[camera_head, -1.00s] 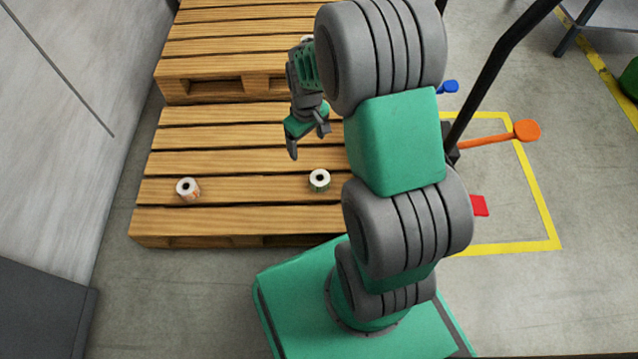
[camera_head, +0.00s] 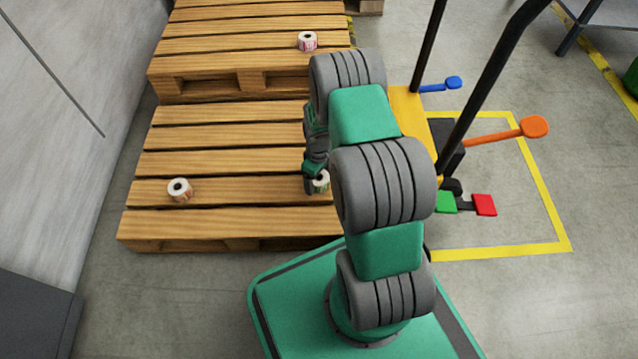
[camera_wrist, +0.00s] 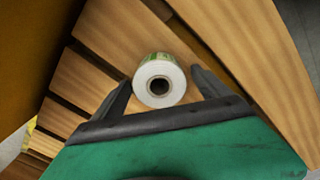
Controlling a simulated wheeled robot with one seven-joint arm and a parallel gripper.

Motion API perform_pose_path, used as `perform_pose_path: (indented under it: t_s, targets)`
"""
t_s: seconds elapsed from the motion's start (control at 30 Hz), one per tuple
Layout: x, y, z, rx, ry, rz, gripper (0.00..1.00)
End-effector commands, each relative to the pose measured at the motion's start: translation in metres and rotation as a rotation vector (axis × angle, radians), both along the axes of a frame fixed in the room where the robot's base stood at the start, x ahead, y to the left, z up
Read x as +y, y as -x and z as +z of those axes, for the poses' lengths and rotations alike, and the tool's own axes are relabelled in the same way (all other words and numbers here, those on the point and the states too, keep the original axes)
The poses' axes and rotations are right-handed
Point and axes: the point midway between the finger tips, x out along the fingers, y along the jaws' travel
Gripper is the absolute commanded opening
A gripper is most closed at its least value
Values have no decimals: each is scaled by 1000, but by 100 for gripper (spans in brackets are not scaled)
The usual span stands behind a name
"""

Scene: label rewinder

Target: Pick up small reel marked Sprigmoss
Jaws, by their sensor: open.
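A small white reel with a green printed label (camera_wrist: 160,82) stands on the near wooden pallet. In the wrist view it sits between the two open fingers of my gripper (camera_wrist: 160,95), with a gap on each side. In the head view the same reel (camera_head: 321,181) is partly hidden behind my gripper (camera_head: 314,183). I cannot read the name on its label. A second small reel with a reddish-brown label (camera_head: 180,190) stands on the same pallet to the left. A third reel with a pink-red label (camera_head: 308,41) stands on the far pallet.
The near pallet (camera_head: 215,222) has free boards between the two reels. A higher pallet stack (camera_head: 205,85) stands behind it. To the right are a yellow machine with black posts, an orange lever (camera_head: 533,127), a blue lever (camera_head: 453,83) and a red pedal (camera_head: 484,205).

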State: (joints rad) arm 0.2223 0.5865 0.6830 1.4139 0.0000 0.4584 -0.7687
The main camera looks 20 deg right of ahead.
Motion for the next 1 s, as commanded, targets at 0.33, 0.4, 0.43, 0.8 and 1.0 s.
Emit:
perform_pose_path:
  t_s: [0.33,0.4,0.43,0.8,1.0]
  targets:
    - [0,0,2,0,0,0,67]
    - [0,0,2,0,0,0,61]
    - [0,0,2,0,0,0,59]
    - [0,0,2,0,0,0,28]
    - [0,-1,2,-1,0,0,14]
